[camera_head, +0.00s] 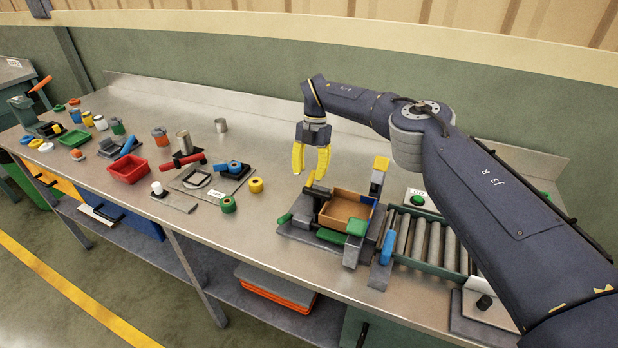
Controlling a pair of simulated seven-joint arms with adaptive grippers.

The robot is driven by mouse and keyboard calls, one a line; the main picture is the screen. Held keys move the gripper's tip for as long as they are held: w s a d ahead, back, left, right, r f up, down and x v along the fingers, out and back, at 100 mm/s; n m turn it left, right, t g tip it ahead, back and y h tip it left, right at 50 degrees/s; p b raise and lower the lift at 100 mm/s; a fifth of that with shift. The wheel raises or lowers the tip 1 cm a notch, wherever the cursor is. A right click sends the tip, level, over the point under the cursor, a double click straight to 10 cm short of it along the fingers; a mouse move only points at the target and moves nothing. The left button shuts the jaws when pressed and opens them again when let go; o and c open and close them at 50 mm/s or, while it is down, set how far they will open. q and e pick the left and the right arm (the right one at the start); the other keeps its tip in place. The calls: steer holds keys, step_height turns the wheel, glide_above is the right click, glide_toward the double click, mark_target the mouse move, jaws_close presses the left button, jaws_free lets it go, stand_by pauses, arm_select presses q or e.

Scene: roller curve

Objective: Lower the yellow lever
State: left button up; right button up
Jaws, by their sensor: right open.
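A grey fixture (299,228) on the bench holds an open brown box (340,212). A yellow-topped lever (380,164) stands upright at the fixture's back right, beside the roller conveyor. A smaller yellow piece (311,179) shows at the fixture's back left, below my right gripper. I cannot tell for certain which yellow part is the task's lever. My right gripper (311,166) has yellow fingers, points down and is open and empty. It hangs above and behind the fixture's left side, left of the tall yellow-topped lever. My left gripper is not in view.
Green handles (356,226) and a blue handle (388,247) sit around the fixture. A roller conveyor (430,240) runs to the right under my right arm. A green button box (418,198) stands behind it.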

steer(key=v, duration=0.9)
steer(key=shift+r, duration=0.2)
stand_by(0.3)
